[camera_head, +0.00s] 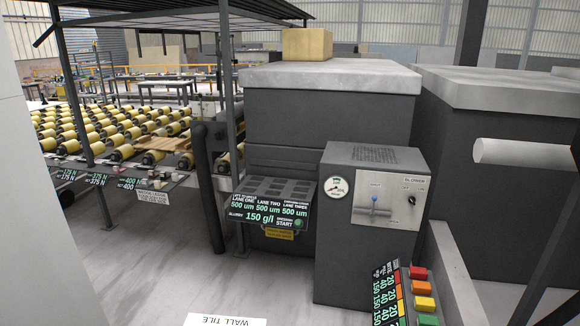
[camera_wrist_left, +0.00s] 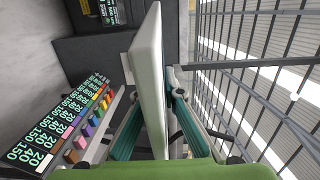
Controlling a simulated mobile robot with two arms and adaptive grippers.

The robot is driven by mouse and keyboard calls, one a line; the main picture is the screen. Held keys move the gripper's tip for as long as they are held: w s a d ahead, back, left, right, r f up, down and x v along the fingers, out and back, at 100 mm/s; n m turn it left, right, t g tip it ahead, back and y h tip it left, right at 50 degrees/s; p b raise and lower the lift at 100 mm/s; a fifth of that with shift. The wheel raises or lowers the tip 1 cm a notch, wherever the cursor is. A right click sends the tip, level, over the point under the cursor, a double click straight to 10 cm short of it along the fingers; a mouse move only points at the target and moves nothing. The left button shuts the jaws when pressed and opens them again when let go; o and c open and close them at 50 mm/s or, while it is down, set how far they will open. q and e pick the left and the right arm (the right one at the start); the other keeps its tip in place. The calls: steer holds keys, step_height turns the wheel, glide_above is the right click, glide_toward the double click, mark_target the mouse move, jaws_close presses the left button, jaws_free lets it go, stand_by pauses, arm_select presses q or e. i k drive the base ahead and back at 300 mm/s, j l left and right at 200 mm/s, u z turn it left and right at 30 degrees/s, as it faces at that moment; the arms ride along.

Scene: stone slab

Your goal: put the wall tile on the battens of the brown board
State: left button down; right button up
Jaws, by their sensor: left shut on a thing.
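The pale, thin slab, which I take for the wall tile (camera_wrist_left: 152,80), stands on edge in the left wrist view. My left gripper (camera_wrist_left: 150,88) is shut on it, with a teal-padded finger on each side. In the head view neither gripper shows. A white surface with the upside-down words WALL TILE (camera_head: 225,321) is cut off at the bottom edge; I cannot tell whether it is a label or the tile itself. A flat light-brown wooden piece (camera_head: 167,144) lies by the yellow rollers; I cannot tell if it is the brown board, and no battens can be made out.
Yellow rollers (camera_head: 110,133) fill the left side. A dark machine with a grey slab top (camera_head: 335,78) and a control cabinet (camera_head: 345,240) stand ahead. Coloured buttons (camera_head: 423,287) are at lower right. Pale floor (camera_head: 150,260) is free at lower left.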

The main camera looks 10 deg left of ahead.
mark_target(187, 141)
steer(key=i+j+u, duration=0.2)
steer(key=i+u, duration=0.15)
steer(key=i, duration=0.2)
steer(key=i+u, duration=0.35)
steer(key=i, duration=0.2)
steer(key=i+l+u, duration=0.1)
steer(key=i+u, duration=0.3)
steer(key=i, duration=0.2)
steer(key=i+u, duration=0.1)
steer(key=i, duration=0.55)
steer(key=i+l+u, duration=0.1)
steer(key=i, duration=0.6)
steer(key=i+l+u, duration=0.1)
steer(key=i, duration=0.55)
steer(key=i+j+u, duration=0.1)
steer(key=i+u, duration=0.35)
steer(key=i, duration=1.35)
steer(key=i+z, duration=0.55)
steer(key=z, duration=0.25)
steer(key=i+j+z, duration=0.1)
steer(key=i+z, duration=0.3)
steer(key=i+j+z, duration=0.15)
steer(key=z, duration=0.25)
steer(key=i+z, duration=0.1)
steer(key=z, duration=0.35)
steer(key=i+z, duration=0.1)
steer(key=z, duration=0.3)
